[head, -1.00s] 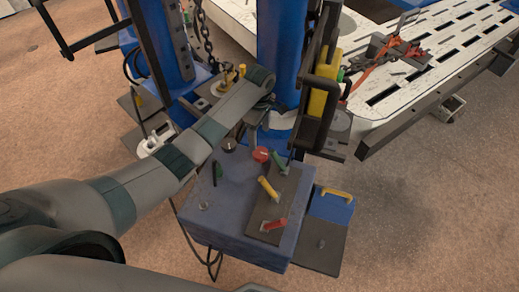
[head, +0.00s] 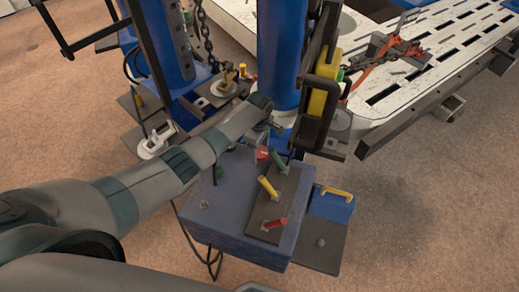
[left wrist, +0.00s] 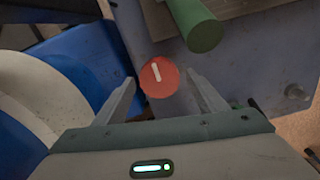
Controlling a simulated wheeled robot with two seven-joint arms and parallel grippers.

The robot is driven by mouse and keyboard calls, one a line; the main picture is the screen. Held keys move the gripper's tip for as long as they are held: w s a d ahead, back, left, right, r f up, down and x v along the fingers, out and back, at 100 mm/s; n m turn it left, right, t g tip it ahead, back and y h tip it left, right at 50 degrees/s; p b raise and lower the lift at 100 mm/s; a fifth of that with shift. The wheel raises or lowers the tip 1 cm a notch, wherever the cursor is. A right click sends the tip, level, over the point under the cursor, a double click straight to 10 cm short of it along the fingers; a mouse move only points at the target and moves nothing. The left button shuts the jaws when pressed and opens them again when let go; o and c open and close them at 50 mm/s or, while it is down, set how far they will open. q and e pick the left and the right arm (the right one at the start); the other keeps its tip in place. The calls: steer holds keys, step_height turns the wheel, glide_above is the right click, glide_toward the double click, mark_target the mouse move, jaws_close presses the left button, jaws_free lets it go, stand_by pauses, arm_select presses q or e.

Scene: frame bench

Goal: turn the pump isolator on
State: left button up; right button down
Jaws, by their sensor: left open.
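A round red knob (head: 262,154) with a white bar on its face sits on the far part of the blue box; no label on it can be read. In the left wrist view the red knob (left wrist: 160,80) is between the two fingers, its bar nearly upright and slightly tilted. My left gripper (left wrist: 160,95) is open, one finger on each side of the knob; I cannot tell whether they touch it. In the head view my left gripper (head: 268,128) is just behind the knob, its fingers small and partly hidden. My right gripper is not in view.
Close to the knob, a dark plate (head: 267,217) on the blue box (head: 222,222) carries a green lever (head: 278,160), a yellow lever (head: 268,186) and a red lever (head: 276,223). A blue column (head: 280,60) rises behind.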

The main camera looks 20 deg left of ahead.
arm_select(q)
steer(key=c, duration=1)
steer(key=shift+c, duration=0.2)
steer(key=shift+r+m, duration=0.1)
steer(key=shift+m, duration=0.2)
steer(key=shift+m+p, duration=0.95)
steer(key=shift+m, duration=0.15)
steer(key=m+p, duration=0.1)
steer(key=m, duration=0.2)
steer(key=shift+w+d+m, duration=0.1)
steer(key=shift+m, duration=0.2)
steer(key=m+p, duration=0.1)
steer(key=m, duration=0.7)
steer(key=m+p, duration=0.1)
steer(key=m, duration=0.2)
steer(key=shift+d+m, duration=0.2)
steer(key=shift+m, duration=0.1)
